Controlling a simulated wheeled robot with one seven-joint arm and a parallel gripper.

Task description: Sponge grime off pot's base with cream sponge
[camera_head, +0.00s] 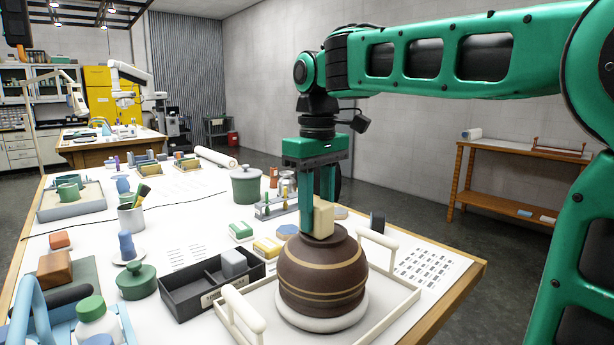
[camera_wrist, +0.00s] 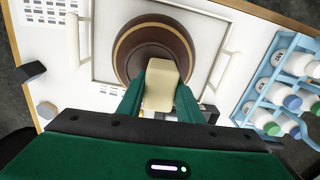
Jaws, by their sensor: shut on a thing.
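The brown pot (camera_head: 322,275) with tan bands rests on a white ring (camera_head: 318,318) in a cream tray (camera_head: 395,315). Its flat round end faces up, and it also shows in the wrist view (camera_wrist: 130,52). My gripper (camera_head: 322,215) points down from above and is shut on the cream sponge (camera_head: 323,218). In the wrist view the sponge (camera_wrist: 160,85) sits between my fingertips (camera_wrist: 158,88), over the pot's edge. The sponge is at the pot's top and seems to touch it, but I cannot tell for sure. No grime patch is clear on the visible surface.
A dark divided box (camera_head: 205,290) with a grey block stands left of the tray. Yellow and green sponges (camera_head: 267,247) lie behind it. A lidded green pot (camera_head: 246,186) stands farther back. A blue bottle carrier (camera_head: 70,325) is at the front left. A printed sheet (camera_head: 425,262) lies right.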

